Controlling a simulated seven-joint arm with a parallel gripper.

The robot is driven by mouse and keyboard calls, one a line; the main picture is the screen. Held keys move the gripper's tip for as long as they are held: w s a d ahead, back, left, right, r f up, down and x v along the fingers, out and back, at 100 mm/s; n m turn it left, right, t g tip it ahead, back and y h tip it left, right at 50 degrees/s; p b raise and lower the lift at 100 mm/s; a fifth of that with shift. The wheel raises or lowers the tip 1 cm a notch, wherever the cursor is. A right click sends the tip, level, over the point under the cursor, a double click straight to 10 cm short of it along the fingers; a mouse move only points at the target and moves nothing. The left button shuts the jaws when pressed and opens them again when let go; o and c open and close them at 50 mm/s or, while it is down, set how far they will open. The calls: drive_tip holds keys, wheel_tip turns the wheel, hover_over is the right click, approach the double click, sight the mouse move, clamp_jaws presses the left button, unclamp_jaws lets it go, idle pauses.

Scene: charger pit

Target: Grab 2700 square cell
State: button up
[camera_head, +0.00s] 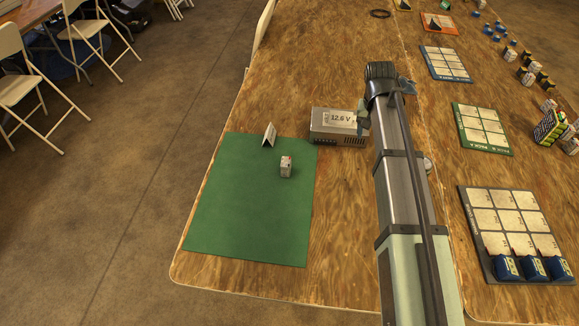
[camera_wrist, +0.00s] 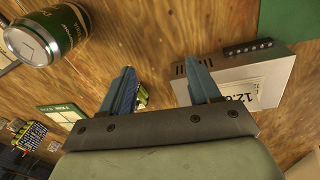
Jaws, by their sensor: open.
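A small pale square cell (camera_head: 285,167) with a red mark on top stands on the green mat (camera_head: 225,225) in the head view. Three blue cells (camera_head: 532,268) stand in the front row of the nearest right-hand tray (camera_head: 476,232). More small cells (camera_head: 528,73) stand at the far right. I cannot read 2700 on any of them. My gripper (camera_wrist: 163,82) is open and empty above the bare table, beside the charger box (camera_head: 335,124), which also shows in the wrist view (camera_wrist: 232,88). In the head view my arm hides part of the table.
A folded white card (camera_head: 269,134) stands on the mat behind the pale cell. A green can (camera_wrist: 46,36) shows at the wrist view's upper left. A green-edged tray (camera_head: 483,128) and a blue-edged tray (camera_head: 446,64) lie to the right. Bare wood surrounds the mat's far side.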

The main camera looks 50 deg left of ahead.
drive_tip(key=s+a+r+n, duration=0.1)
drive_tip(key=s+a, duration=0.7)
drive_tip(key=s, duration=0.3)
drive_tip(key=r+g, duration=0.1)
drive_tip(key=r, duration=0.1)
hover_over(286, 161)
drive_tip(key=shift+n+y, duration=0.3)
drive_tip(key=shift+n, duration=0.1)
drive_tip(key=f, duration=0.8)
drive_tip(key=shift+s+a+f, duration=0.15)
drive_tip(key=shift+s+f, duration=0.2)
drive_tip(key=shift+s, duration=0.05)
drive_tip(key=shift+w+d+f, duration=0.1)
drive_tip(key=shift+w+f, duration=0.1)
drive_tip(key=shift+f, duration=1.15)
drive_tip(key=shift+w+d+f, duration=0.1)
drive_tip(key=shift+w+f, duration=0.05)
drive_tip(key=shift+f, duration=1.15)
drive_tip(key=c, duration=1.1)
drive_tip(key=shift+r, duration=0.15)
drive_tip(key=shift+c, duration=0.2)
